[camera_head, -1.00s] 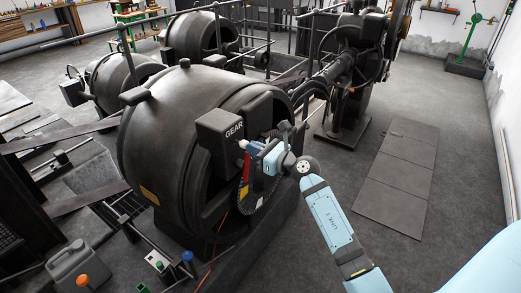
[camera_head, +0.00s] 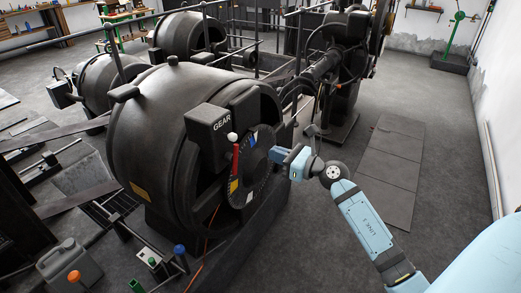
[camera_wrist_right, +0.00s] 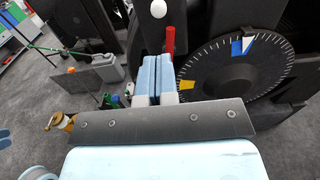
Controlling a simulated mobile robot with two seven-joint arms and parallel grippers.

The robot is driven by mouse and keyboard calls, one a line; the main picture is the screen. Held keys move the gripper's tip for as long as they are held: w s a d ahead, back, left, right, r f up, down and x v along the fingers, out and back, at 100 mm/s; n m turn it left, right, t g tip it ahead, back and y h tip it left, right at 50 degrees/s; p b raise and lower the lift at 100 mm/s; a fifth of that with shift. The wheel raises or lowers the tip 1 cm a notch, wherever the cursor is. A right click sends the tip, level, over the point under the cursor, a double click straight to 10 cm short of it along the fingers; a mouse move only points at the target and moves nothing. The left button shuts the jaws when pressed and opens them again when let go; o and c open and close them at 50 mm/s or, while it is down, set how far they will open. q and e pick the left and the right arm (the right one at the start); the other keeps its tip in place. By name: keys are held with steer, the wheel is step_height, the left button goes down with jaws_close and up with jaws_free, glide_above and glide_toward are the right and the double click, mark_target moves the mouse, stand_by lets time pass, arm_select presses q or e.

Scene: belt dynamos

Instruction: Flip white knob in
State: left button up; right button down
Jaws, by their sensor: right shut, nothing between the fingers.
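The white knob (camera_head: 232,136) is a small round ball at the top of a red lever (camera_head: 236,160), just below the GEAR box on the big dark dynamo. It also shows at the top edge of the right wrist view (camera_wrist_right: 158,8), with the red lever (camera_wrist_right: 170,42) under it. My right gripper (camera_head: 273,154) is to the right of the knob, in front of the dial and apart from the knob. Its blue fingers (camera_wrist_right: 158,62) are closed together with nothing between them. My left gripper is not in view.
A black dial with white marks (camera_wrist_right: 232,65) and blue, white and yellow patches is beside the lever. A grey jerrycan (camera_head: 69,262) and a blue-topped knob (camera_head: 179,250) stand low at left. Floor is clear at right around a flat hatch (camera_head: 385,170).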

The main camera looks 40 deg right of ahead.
steer(key=shift+v, duration=1.15)
steer(key=shift+s+r, duration=0.1)
steer(key=shift+r, duration=0.05)
steer(key=shift+a, duration=0.1)
